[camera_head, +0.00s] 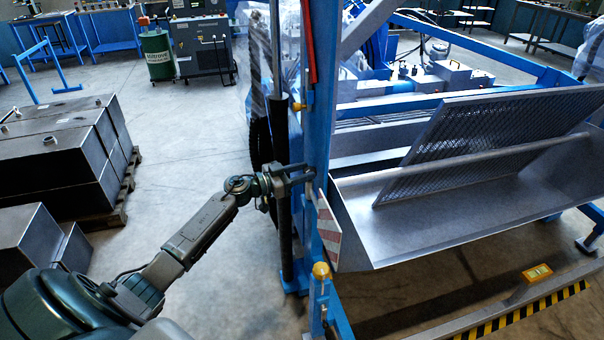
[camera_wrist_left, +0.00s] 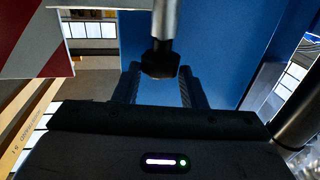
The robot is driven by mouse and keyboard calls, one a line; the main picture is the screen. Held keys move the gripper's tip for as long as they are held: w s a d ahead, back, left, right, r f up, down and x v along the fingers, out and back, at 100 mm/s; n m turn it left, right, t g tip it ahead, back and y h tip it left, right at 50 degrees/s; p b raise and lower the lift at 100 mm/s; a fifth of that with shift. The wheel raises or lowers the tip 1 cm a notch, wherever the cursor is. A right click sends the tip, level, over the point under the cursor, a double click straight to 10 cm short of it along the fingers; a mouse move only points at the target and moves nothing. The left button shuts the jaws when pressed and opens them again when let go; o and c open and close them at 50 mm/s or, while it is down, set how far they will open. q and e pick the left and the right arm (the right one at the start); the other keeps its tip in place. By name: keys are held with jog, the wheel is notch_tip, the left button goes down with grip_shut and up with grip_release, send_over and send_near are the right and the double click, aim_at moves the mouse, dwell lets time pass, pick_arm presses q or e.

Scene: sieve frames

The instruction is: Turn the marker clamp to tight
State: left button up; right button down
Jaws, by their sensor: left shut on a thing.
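The marker plate (camera_head: 328,232), striped red and white, hangs at the blue post (camera_head: 320,110); its edge also shows at the upper left of the left wrist view (camera_wrist_left: 30,40). The marker clamp's handle (camera_wrist_left: 165,25) is a grey metal rod with a dark end in the left wrist view. My left gripper (camera_head: 308,174) reaches the post just above the plate. In the left wrist view its two fingers (camera_wrist_left: 160,84) stand on either side of the dark end, shut on the handle. The clamp's seat is hidden, so its tightness cannot be told. My right gripper is out of view.
A metal trough (camera_head: 430,225) with a tilted mesh screen (camera_head: 480,130) lies right of the post. A dark vertical cylinder (camera_head: 282,150) stands close left of the post. Grey metal boxes (camera_head: 60,165) sit on a pallet at the left. The floor between is clear.

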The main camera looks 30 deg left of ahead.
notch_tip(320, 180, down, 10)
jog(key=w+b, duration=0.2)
jog(key=b, duration=0.9)
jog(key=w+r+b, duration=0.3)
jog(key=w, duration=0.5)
pick_arm(q)
jog(key=shift+w+a+m+g+h+b, duration=0.2)
jog(key=shift+w+m+g+h+b, duration=0.15)
jog(key=shift+m+g+h+b, duration=1.55)
jog(key=shift+w+a+m+g+h+b, duration=0.35)
jog(key=shift+m+g+h+b, duration=0.75)
jog(key=shift+m+g, duration=1.45)
jog(key=shift+w+a+m+g+h+b, duration=0.1)
jog(key=shift+w+m+g+h+b, duration=0.3)
jog(key=shift+m+g+h+b, duration=1.85)
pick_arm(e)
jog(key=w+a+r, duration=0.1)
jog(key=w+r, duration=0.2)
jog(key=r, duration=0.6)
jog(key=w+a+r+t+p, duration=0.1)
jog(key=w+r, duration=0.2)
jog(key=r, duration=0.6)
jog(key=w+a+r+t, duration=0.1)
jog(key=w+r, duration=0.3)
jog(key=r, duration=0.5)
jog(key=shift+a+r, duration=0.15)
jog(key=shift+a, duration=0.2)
